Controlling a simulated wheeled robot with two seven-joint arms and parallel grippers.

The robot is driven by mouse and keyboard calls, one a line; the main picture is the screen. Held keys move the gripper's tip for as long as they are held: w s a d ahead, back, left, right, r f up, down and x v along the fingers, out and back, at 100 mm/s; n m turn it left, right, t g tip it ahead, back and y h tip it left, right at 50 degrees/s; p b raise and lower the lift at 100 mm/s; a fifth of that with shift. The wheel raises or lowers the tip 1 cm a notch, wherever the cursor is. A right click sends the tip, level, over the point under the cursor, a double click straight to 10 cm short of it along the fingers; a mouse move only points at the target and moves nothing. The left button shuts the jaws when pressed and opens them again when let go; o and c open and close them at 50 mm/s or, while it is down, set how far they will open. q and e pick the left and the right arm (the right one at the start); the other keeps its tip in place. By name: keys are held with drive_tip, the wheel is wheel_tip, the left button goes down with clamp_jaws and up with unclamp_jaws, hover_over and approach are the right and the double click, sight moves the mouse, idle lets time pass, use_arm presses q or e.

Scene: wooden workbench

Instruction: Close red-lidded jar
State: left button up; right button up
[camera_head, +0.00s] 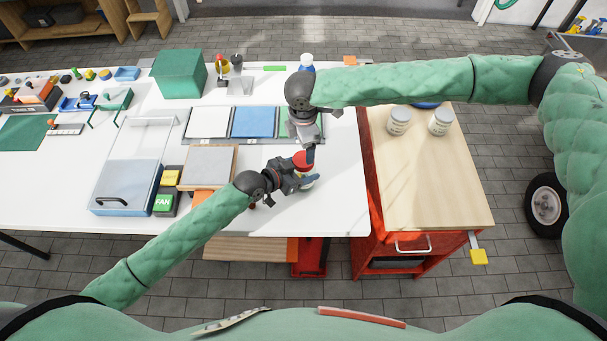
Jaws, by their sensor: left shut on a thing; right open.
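The jar (306,172) stands near the front right part of the white table, small and mostly hidden by my grippers. Its red lid (302,159) shows at the top of the jar; I cannot tell whether it sits fully down. My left gripper (309,182) comes in from the left and is shut on the jar's body. My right gripper (311,152) is open and points down at the lid, one dark finger beside the lid's right side. I cannot tell if it touches the lid.
White table (340,205) is clear right of the jar. A grey-topped box (208,167), yellow and green FAN blocks (164,203) and a clear-lidded case (125,185) lie left. Coloured panels (254,122) lie behind. Two jars (399,121) (440,121) stand on the wooden-topped cabinet (430,185).

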sight(303, 159)
drive_tip(key=shift+w+r+n, duration=0.15)
drive_tip(key=shift+w+r, duration=0.05)
drive_tip(key=shift+r, duration=0.45)
drive_tip(key=shift+w+r+n, duration=0.15)
drive_tip(key=shift+w+r, duration=0.05)
drive_tip(key=shift+r, duration=0.4)
drive_tip(key=n, duration=0.1)
drive_tip(key=s+n, duration=0.1)
drive_tip(key=shift+s+r+n, duration=0.1)
drive_tip(key=shift+r+n, duration=0.1)
drive_tip(key=shift+n, duration=0.9)
drive_tip(key=shift+f, duration=0.15)
drive_tip(key=shift+f, duration=3.85)
drive_tip(key=shift+c, duration=0.4)
drive_tip(key=c, duration=0.9)
